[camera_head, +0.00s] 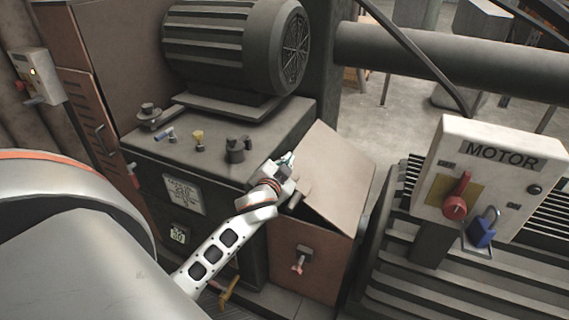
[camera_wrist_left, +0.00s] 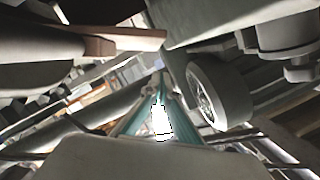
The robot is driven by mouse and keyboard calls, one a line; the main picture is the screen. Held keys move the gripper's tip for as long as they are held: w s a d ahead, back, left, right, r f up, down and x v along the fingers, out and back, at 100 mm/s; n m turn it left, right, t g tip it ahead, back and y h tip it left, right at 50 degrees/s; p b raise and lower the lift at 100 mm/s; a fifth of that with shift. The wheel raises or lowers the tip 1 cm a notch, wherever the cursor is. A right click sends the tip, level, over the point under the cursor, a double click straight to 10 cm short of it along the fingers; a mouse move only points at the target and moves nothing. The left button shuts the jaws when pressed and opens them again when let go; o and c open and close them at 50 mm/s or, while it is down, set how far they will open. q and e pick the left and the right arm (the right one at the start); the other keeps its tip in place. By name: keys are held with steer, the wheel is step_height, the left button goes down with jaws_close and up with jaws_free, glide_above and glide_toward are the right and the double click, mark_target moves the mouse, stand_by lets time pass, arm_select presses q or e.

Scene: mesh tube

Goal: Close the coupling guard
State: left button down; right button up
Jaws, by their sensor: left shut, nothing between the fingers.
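The coupling guard (camera_head: 312,262) is a brown box beside the grey machine in the head view. Its lid (camera_head: 338,160) is tilted up, with a dark gap between the lid and the box. My left gripper (camera_head: 288,160) is shut and empty at the lid's left side, by a small handle-like bar. I cannot tell whether it touches the lid. In the left wrist view the gripper's teal-edged fingers (camera_wrist_left: 158,112) show near the middle. A latch with a reddish tip (camera_head: 299,262) is on the guard's front. My right gripper is not in view.
A ribbed motor (camera_head: 235,45) stands on the machine, with small fittings (camera_head: 236,150) on its top. To the right is a MOTOR switch box (camera_head: 490,180) with a red knob and blue padlock (camera_head: 481,232). A thick pipe (camera_head: 455,65) runs behind.

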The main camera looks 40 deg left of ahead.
arm_select(q)
steer(key=v, duration=0.3)
steer(key=shift+d+r, duration=0.25)
steer(key=shift+d, duration=0.05)
steer(key=s+d+r+n+p, duration=0.1)
steer(key=s+d+p, duration=0.2)
steer(key=s+p, duration=0.5)
steer(key=shift+h, duration=0.3)
steer(key=x, duration=0.5)
steer(key=a+b+x, duration=0.1)
steer(key=x, duration=0.2)
steer(key=shift+s+a+f, duration=0.15)
steer(key=shift+a+f, duration=0.15)
steer(key=shift+f, duration=0.3)
steer(key=shift+s+a+f, duration=0.1)
steer(key=shift+a+f, duration=0.15)
steer(key=shift+f, duration=0.4)
steer(key=shift+s+a+f, duration=0.1)
steer(key=shift+a+f, duration=0.25)
steer(key=shift+f, duration=0.25)
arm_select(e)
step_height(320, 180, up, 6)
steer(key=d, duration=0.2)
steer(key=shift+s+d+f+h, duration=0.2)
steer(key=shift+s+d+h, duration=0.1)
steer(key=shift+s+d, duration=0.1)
